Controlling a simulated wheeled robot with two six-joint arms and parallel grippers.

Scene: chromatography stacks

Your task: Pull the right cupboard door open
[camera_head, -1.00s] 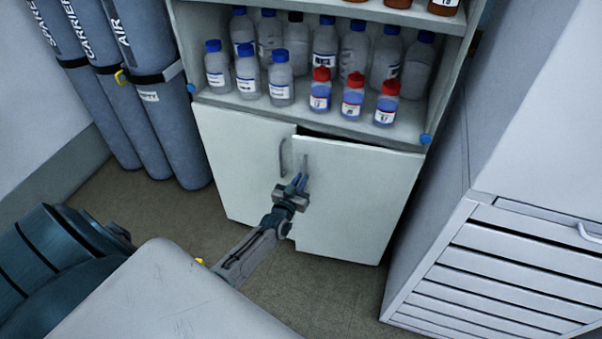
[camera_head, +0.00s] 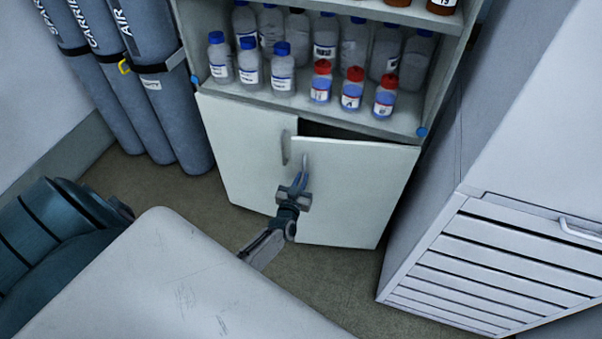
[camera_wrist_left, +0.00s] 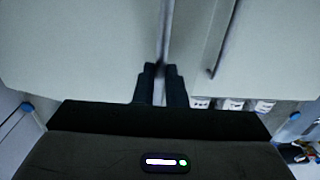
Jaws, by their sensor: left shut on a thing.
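The right cupboard door (camera_head: 355,190) is white and stands ajar, its top edge out from the cabinet with a dark gap behind it. My left gripper (camera_head: 301,180) is shut on the right door's handle (camera_head: 305,160), a vertical bar near the door's inner edge. In the left wrist view the gripper's dark fingers (camera_wrist_left: 161,72) close around this handle (camera_wrist_left: 166,35). The left cupboard door (camera_head: 243,155) is shut, with its own grey handle (camera_head: 285,147) beside the gap. My right gripper is not in view.
Several bottles with blue and red caps stand on the open shelf (camera_head: 300,107) above the doors. Gas cylinders (camera_head: 165,110) stand to the left. A white drawer cabinet (camera_head: 475,255) stands to the right, near the door's hinge side. Floor (camera_head: 330,275) is clear before the doors.

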